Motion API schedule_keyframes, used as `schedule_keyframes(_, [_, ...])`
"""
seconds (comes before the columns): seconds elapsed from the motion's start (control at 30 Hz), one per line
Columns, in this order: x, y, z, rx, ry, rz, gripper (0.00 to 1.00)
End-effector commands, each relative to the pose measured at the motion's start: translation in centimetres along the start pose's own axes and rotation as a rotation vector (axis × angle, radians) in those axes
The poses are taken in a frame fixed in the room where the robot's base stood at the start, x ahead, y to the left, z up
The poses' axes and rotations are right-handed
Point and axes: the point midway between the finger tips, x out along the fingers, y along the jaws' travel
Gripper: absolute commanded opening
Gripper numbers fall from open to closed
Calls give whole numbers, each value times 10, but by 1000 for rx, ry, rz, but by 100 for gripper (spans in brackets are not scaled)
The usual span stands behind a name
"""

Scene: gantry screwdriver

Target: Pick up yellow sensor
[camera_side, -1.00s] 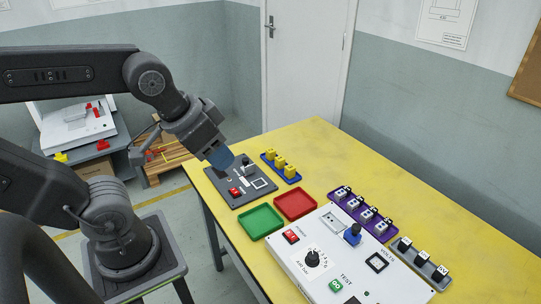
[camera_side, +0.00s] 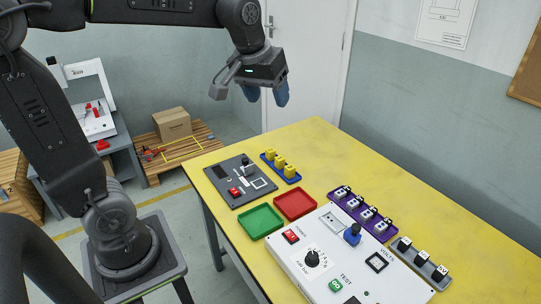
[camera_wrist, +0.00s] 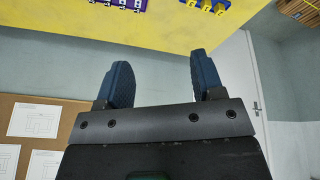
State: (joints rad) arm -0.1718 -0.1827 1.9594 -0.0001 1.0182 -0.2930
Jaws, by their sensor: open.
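Several yellow sensors (camera_side: 280,163) stand in a row in a blue holder (camera_side: 292,180) near the table's far left edge in the side view. They also show at the top of the wrist view (camera_wrist: 206,6), partly cut off by the frame. My gripper (camera_side: 277,94) is raised above and behind the sensors, apart from them. Its two blue fingers (camera_wrist: 156,80) are spread with nothing between them.
A dark panel (camera_side: 219,187) with a red switch lies left of the sensors. Green (camera_side: 261,221) and red (camera_side: 295,205) trays, a white test box (camera_side: 320,245), a purple holder (camera_side: 378,233) and a grey holder (camera_side: 424,266) occupy the table. The far right of the yellow table (camera_side: 400,170) is clear.

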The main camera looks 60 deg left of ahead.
Motion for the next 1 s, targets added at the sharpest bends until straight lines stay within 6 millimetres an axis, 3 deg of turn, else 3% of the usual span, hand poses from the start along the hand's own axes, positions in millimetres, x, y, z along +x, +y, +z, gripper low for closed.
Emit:
schedule_keyframes(0.03, [12, -3, -25, -63, -21, -16, 62])
schedule_keyframes(0.2, [52, -20, -94, -270, -74, -63, 62])
schedule_keyframes(0.37, [104, -49, -148, -465, -118, -109, 62])
schedule_keyframes(0.5, [158, -83, -184, -635, -157, -152, 62])
schedule_keyframes(0.63, [213, -120, -205, -793, -189, -192, 62])
schedule_keyframes(0.8, [276, -166, -213, -970, -222, -239, 62])
schedule_keyframes(1.0, [315, -195, -210, -1081, -239, -269, 62])
